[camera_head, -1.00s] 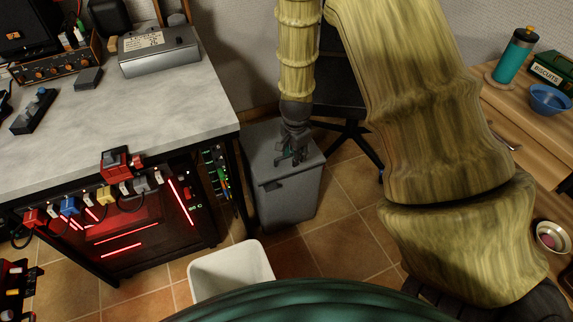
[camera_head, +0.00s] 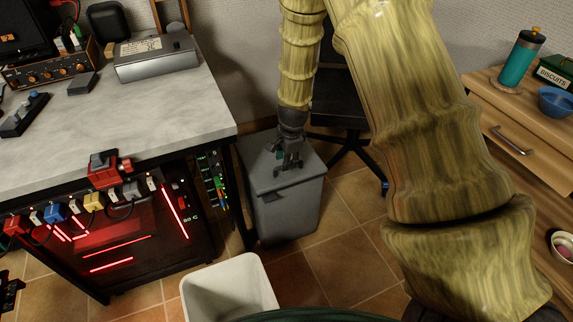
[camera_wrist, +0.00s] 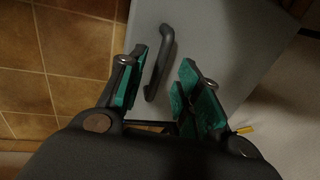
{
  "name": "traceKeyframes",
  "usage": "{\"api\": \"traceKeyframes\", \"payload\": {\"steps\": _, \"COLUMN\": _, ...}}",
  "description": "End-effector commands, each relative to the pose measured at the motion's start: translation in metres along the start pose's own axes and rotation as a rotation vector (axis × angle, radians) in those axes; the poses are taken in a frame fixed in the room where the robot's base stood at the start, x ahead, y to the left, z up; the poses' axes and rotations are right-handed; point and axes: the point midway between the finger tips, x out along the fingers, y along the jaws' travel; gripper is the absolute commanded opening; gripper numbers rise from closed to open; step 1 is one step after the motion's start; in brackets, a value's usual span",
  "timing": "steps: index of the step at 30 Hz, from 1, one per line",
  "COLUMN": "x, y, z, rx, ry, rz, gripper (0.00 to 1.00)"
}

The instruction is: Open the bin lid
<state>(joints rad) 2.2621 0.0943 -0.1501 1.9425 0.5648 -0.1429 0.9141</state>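The grey bin (camera_head: 285,210) stands on the tiled floor beside the workbench, with its flat grey lid (camera_head: 258,172) shut. My gripper (camera_head: 289,165) points down over the lid in the head view. In the wrist view, my gripper (camera_wrist: 162,85) is open, its green-padded fingers apart. A dark bar handle (camera_wrist: 164,60) on the grey surface shows between the two fingers. I cannot tell whether either finger touches it. A small dark tab (camera_head: 274,197) is on the bin's front face.
The workbench (camera_head: 120,120) with a red-lit machine below it is close at the left of the bin. An open white bin (camera_head: 228,285) stands in front. A black chair (camera_head: 340,100) is behind, and a wooden drawer unit (camera_head: 505,135) is at the right.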

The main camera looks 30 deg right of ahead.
Motion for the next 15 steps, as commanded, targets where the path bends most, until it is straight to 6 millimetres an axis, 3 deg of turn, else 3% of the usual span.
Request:
{"api": "traceKeyframes", "payload": {"steps": 6, "x": 0.020, "y": 0.000, "z": 0.001, "rx": -0.001, "ry": -0.001, "rz": 0.000, "gripper": 0.34}}
{"api": "traceKeyframes", "payload": {"steps": 15, "x": 0.024, "y": 0.000, "z": 0.001, "rx": -0.001, "ry": 0.000, "rz": 0.000, "gripper": 0.34}}
